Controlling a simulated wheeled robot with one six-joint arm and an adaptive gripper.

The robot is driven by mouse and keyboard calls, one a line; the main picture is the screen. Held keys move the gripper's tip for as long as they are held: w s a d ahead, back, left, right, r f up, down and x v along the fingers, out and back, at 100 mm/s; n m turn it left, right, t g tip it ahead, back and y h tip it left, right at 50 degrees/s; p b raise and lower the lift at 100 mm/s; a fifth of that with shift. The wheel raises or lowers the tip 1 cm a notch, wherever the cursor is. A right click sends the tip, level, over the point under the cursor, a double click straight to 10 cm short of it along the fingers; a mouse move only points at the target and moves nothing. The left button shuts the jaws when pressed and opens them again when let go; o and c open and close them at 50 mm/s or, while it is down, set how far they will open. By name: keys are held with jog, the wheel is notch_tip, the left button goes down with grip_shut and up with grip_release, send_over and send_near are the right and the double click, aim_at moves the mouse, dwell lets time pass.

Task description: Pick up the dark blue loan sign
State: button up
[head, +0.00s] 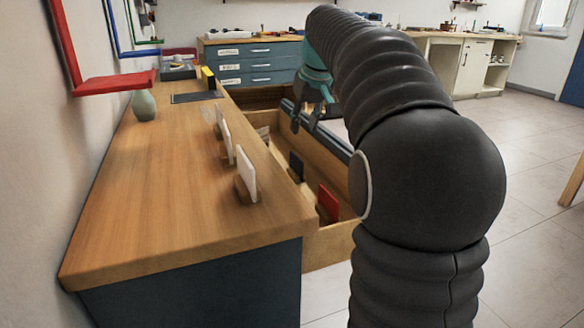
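A dark sign (296,166), very dark blue or black, stands upright in the open wooden drawer (325,246) beside the counter. Any writing on it is too small to read. A red sign (328,203) stands nearer to me in the same drawer. My gripper (305,127) hangs above the drawer, beyond and above the dark sign and apart from it. Its fingers point down with a gap between them, and I see nothing held. My arm hides part of the drawer's right side.
Several white cards in wooden holders, the nearest a white card (246,173), stand along the right edge of the wooden counter (160,200).

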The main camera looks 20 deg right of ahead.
aim_at(296, 157)
jog(key=b+x, duration=0.2)
jog(key=x, duration=1)
jog(key=shift+f, duration=0.2)
grip_shut()
